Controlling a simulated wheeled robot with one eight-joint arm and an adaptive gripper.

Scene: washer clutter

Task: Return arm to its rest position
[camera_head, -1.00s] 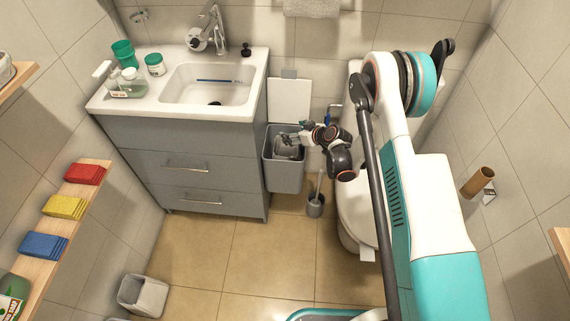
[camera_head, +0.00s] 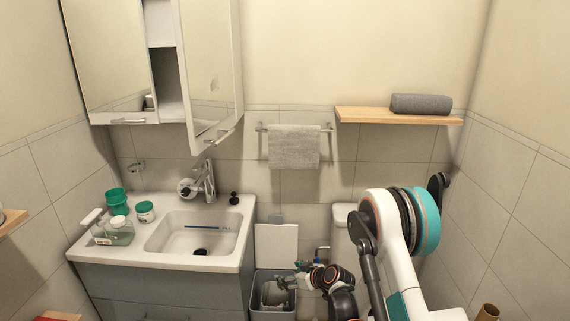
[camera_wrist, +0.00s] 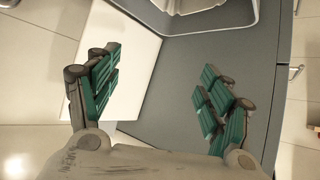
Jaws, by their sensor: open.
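My gripper (camera_head: 274,291) shows small at the lower middle of the head view, over the grey bin (camera_head: 285,311) beside the sink cabinet. In the wrist view my gripper (camera_wrist: 160,82) has its two green-padded fingers wide apart, with nothing between them. My arm (camera_head: 390,240) reaches in from the lower right, bent at the elbow. Part of the bin is hidden behind the gripper and cut off by the frame's lower edge.
The sink (camera_head: 190,232) with cups and bottles stands left of the gripper. The bin's white lid (camera_head: 277,243) is raised. A mirror cabinet (camera_head: 208,75) has a door ajar. A towel (camera_head: 294,147) hangs behind; a shelf (camera_head: 365,116) holds a grey roll.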

